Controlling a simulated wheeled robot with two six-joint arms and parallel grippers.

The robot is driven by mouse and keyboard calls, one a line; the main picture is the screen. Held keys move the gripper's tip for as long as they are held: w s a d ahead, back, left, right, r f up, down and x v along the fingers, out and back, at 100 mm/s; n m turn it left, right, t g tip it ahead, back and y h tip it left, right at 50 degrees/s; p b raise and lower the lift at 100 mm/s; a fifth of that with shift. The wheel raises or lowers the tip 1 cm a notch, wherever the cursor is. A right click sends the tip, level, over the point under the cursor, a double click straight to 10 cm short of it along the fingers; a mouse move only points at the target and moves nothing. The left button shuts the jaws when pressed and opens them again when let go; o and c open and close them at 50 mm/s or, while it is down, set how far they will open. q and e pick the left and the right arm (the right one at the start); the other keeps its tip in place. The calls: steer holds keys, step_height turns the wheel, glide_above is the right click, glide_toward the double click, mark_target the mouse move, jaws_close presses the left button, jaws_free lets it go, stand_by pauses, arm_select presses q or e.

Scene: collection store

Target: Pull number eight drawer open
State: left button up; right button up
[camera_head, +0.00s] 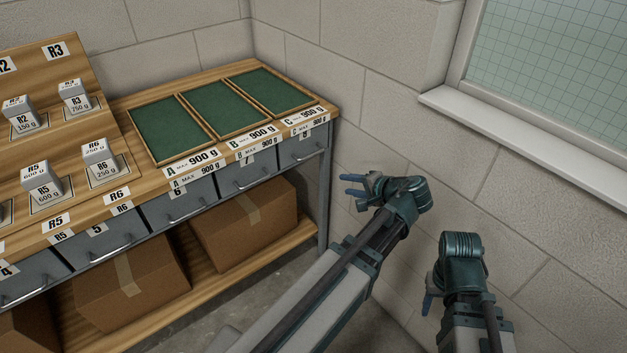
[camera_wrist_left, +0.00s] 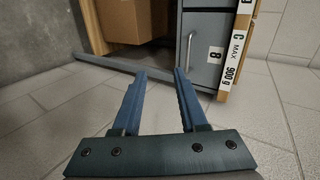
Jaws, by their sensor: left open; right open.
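The number eight drawer (camera_head: 301,150) is the grey drawer at the right end of the bench row, under the C label. It looks shut. In the left wrist view its grey front (camera_wrist_left: 208,72) carries the white 8 label (camera_wrist_left: 215,54) and a metal bar handle (camera_wrist_left: 190,52). My left gripper (camera_head: 351,185) is right of the bench end, apart from the drawer. Its two blue fingers (camera_wrist_left: 160,75) are open and empty, with the handle ahead, beyond the right finger. My right gripper (camera_head: 428,304) hangs at lower right, far from the drawer, its fingers partly hidden.
Drawer seven (camera_head: 248,172) and drawer six (camera_head: 180,204) sit to the left. Cardboard boxes (camera_head: 243,222) stand on the lower shelf (camera_head: 285,240). Green trays (camera_head: 268,91) and labelled weight blocks (camera_head: 41,178) are on top. A block wall and window sill (camera_head: 520,125) bound the right side.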

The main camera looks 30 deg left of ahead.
arm_select(q)
steer(key=w+a+f+y+b, duration=0.1)
steer(key=w+a+b, duration=0.3)
steer(key=a, duration=0.4)
steer(key=w+a+f+t+y+b, duration=0.1)
steer(key=w+a+f+y+b, duration=0.1)
steer(key=a, duration=0.7)
steer(key=w+f+b, duration=0.1)
steer(key=w+b, duration=0.1)
steer(key=w, duration=0.1)
steer(key=shift+w+m+t, duration=0.3)
steer(key=shift+m, duration=0.1)
arm_select(e)
step_height(320, 180, down, 11)
steer(key=shift+r, duration=0.15)
arm_select(q)
jaws_close()
